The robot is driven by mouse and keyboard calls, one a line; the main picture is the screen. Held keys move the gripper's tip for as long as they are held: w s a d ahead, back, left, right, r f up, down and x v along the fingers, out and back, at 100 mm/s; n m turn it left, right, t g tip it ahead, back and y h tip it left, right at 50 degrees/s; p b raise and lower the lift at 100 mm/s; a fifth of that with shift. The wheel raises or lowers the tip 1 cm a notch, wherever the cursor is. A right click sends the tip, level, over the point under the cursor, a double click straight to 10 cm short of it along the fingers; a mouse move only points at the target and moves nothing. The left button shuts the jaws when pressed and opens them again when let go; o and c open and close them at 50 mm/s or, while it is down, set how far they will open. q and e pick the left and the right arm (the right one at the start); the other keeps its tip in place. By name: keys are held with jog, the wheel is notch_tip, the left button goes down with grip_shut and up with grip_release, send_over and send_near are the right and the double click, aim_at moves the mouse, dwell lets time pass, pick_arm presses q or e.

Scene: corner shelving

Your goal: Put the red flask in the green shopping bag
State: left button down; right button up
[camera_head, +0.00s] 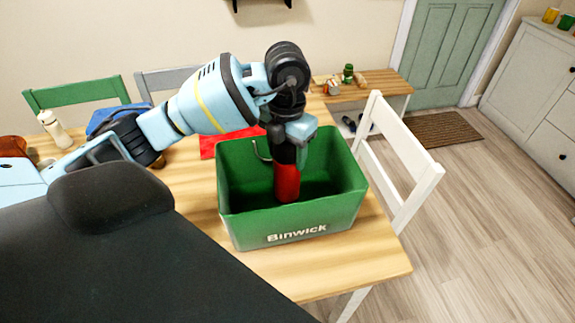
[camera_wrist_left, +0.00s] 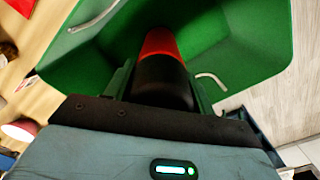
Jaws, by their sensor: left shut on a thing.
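The red flask (camera_head: 287,183) has a red body and a black upper part. It hangs upright inside the open green shopping bag (camera_head: 290,222), which is box-shaped, marked "Binwick", and stands on the wooden table. My left gripper (camera_head: 289,150) is shut on the flask's black upper part, above the bag's floor. Whether the flask's base touches the floor is hard to tell. In the left wrist view the flask (camera_wrist_left: 162,50) points away from the gripper (camera_wrist_left: 163,95) into the green bag (camera_wrist_left: 235,40). My right gripper is not in view.
The wooden table (camera_head: 340,270) has a red item (camera_head: 225,142) behind the bag, and a cream bottle (camera_head: 54,130) and blue item (camera_head: 115,118) at left. A white chair (camera_head: 415,180) stands close at the right. A bench (camera_head: 375,82) with small items is behind.

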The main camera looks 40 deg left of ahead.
pick_arm(q)
jog(key=shift+f, duration=0.25)
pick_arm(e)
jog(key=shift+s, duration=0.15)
pick_arm(q)
jog(key=shift+f, duration=1.75)
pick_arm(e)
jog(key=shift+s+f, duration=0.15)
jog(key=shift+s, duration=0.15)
pick_arm(q)
jog(key=shift+f, duration=0.1)
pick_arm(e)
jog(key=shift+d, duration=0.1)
pick_arm(q)
jog(key=c, duration=0.5)
grip_release()
jog(key=shift+f, duration=0.1)
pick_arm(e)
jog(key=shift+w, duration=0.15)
pick_arm(q)
jog(key=shift+r, duration=0.2)
notch_tip(320, 180, up, 12)
jog(key=shift+p, duration=0.6)
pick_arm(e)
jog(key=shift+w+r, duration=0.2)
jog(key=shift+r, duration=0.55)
